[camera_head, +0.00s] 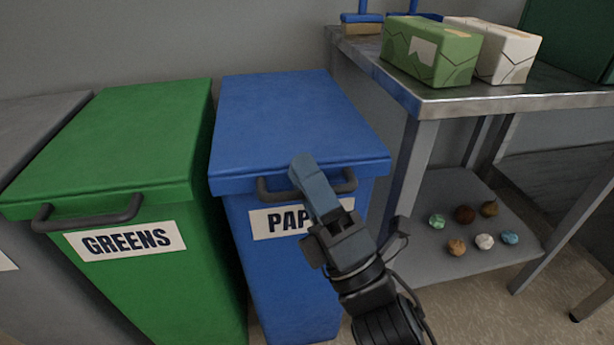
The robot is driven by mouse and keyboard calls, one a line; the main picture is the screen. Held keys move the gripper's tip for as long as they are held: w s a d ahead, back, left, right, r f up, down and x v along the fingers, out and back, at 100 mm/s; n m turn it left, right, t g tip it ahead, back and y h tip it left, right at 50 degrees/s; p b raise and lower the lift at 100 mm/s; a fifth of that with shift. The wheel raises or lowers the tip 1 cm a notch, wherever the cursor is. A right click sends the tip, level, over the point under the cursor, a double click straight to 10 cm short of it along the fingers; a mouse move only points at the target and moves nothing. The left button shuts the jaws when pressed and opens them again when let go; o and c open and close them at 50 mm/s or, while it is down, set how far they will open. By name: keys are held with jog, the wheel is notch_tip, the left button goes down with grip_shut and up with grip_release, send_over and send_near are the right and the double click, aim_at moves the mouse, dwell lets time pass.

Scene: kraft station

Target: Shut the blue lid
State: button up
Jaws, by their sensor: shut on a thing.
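The blue lid (285,115) lies flat over the top of the blue bin (280,285), with no gap showing along its front edge. A dark bar handle (346,184) runs along the front of the lid. My gripper (312,184) is at the middle of this handle and shut on it. The gripper hides that part of the handle and some of the white label (279,221), of which "PAP" can be read. The far finger is hidden behind the near one.
A green bin (140,135) labelled "GREENS" stands close on the left, its lid down, with a grey bin (35,125) beyond. A metal table (500,98) on the right holds green and white packages. Several small lumps lie on its lower shelf (425,190).

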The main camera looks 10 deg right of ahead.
jog(key=shift+a+f+m+h, duration=0.15)
jog(key=shift+f+m+h, duration=0.15)
jog(key=shift+f, duration=0.65)
jog(key=shift+s+f, duration=0.2)
jog(key=shift+s, duration=0.05)
jog(key=o, duration=0.8)
jog(key=shift+v, duration=1.25)
jog(key=shift+s+d+f+p, duration=0.3)
jog(key=shift+s+d+f, duration=0.3)
jog(key=shift+s+d, duration=0.35)
jog(key=c, duration=0.8)
jog(key=shift+s+d+f, duration=0.1)
jog(key=shift+s+d, duration=0.1)
jog(key=shift+s, duration=0.45)
